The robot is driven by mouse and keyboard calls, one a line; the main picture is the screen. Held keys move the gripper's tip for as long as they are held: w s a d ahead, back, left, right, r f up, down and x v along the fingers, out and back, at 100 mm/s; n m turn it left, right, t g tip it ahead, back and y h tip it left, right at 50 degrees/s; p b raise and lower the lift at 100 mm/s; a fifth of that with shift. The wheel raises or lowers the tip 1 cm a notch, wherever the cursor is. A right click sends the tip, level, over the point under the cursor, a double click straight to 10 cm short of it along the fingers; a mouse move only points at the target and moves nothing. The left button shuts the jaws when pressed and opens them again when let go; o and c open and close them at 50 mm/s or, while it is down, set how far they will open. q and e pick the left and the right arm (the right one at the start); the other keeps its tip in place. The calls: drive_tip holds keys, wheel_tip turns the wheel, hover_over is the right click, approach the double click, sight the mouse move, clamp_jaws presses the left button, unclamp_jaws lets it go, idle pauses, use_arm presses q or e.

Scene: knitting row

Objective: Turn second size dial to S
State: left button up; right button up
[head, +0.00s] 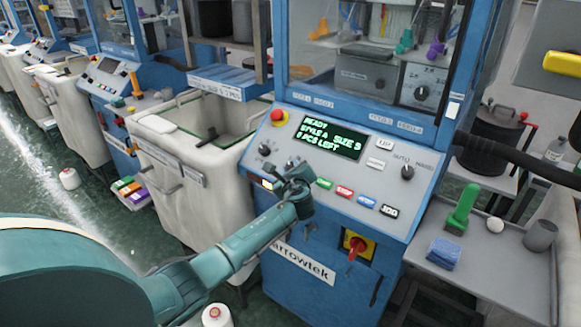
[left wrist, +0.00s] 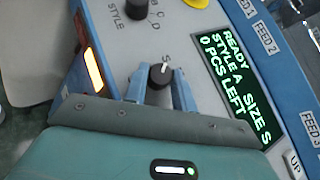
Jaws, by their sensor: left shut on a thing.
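The size dial (left wrist: 160,75) is a small black knob on the light panel (left wrist: 187,50) of the blue knitting machine. In the left wrist view its white pointer line aims at a letter S just above it. My left gripper (left wrist: 160,82) is shut on this dial, one finger on each side. In the head view my left gripper (head: 290,175) covers most of the dial. The green display (head: 331,137) reads READY, STYLE A, SIZE S, 0 PCS LEFT, clearest in the left wrist view (left wrist: 233,85). My right gripper is not in view.
The style dial (head: 264,149) is close by, under a red and yellow stop button (head: 279,117). Coloured push buttons (head: 344,191) run along the panel's lower part. A red and yellow switch (head: 356,246) is below. A grey side table (head: 490,265) stands at right.

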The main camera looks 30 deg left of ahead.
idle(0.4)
use_arm(q)
drive_tip(key=o, duration=1)
drive_tip(key=v, duration=1.3)
